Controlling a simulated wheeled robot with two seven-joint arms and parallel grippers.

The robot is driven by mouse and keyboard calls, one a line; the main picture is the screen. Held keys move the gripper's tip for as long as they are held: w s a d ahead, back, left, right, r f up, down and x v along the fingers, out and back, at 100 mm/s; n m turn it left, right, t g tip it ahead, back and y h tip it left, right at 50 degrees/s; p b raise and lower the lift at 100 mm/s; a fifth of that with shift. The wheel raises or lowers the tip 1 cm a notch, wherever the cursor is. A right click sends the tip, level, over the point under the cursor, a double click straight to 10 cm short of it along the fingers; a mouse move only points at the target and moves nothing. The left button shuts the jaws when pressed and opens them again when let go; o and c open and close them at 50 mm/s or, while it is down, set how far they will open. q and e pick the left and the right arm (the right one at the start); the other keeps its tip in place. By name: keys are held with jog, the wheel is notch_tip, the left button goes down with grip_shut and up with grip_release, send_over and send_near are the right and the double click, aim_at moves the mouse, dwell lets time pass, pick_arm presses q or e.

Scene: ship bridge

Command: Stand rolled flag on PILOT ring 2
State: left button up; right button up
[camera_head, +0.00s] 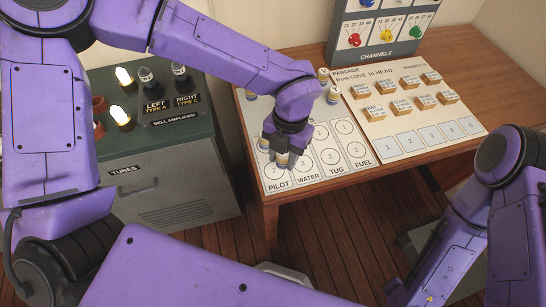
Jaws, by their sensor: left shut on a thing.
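My left gripper (280,150) points down over the PILOT column of the white ring sheet (320,176). It is shut on a rolled flag (282,160), a small pale roll with a tan band, mostly hidden between the fingers. The flag's lower end is at or just above PILOT ring 2 (271,172); I cannot tell whether it touches the sheet. The ring shows partly, just left of and below the flag. PILOT ring 1 is hard to see behind the gripper. My right arm shows at the right, but its gripper is out of view.
Other rolled flags stand behind my left wrist, one (323,75) near the sheet's back edge and another (333,94) in front of it. The PASSAGE board (408,112) with several wooden blocks lies to the right. A bell amplifier cabinet (168,180) stands left of the wooden desk (480,72).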

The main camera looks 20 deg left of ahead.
aim_at(273, 173)
pick_arm(q)
jog(key=a+f, duration=0.1)
jog(key=f, duration=0.3)
jog(key=a+f+p, duration=0.1)
jog(key=f, duration=0.1)
jog(key=shift+w+a, duration=0.2)
jog(key=shift+a, duration=0.1)
jog(key=shift+w+f, duration=0.1)
jog(key=shift+f, duration=0.1)
jog(key=shift+f, duration=0.1)
jog(key=o, duration=1.1)
jog(key=shift+c, duration=0.2)
jog(key=shift+r, duration=0.25)
notch_tip(273, 173, up, 12)
jog(key=w+b, duration=0.1)
jog(key=shift+w+d+f, duration=0.2)
jog(key=shift+w, duration=0.15)
